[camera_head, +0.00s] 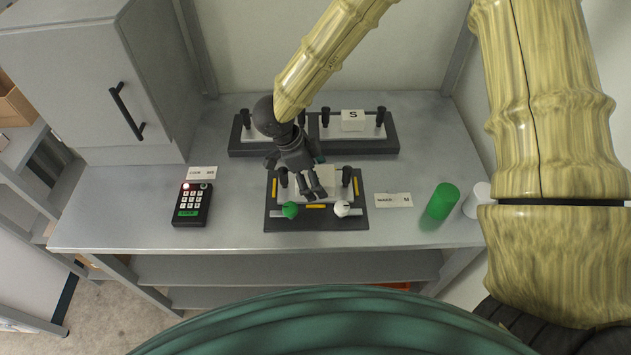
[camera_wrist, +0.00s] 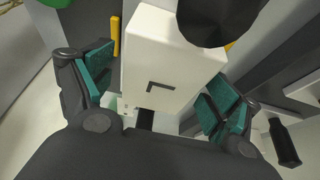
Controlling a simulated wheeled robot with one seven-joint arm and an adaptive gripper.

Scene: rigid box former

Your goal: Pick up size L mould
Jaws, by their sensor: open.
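The size L mould (camera_wrist: 172,62) is a white block with a dark L on its face. In the head view the white block (camera_head: 318,182) sits in the front black fixture (camera_head: 350,222), partly hidden by my gripper. My gripper (camera_head: 297,180) reaches down over it. In the wrist view my gripper (camera_wrist: 158,98) is open, with one teal-padded finger left of the block and the other right of it. Gaps show between the pads and the block. How deep the fingers reach beside it is hard to tell.
A dark knob (camera_wrist: 220,15) stands close to the block. The S mould (camera_head: 352,120) sits in the rear fixture. A keypad (camera_head: 193,205) is left, a green cylinder (camera_head: 442,201) right.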

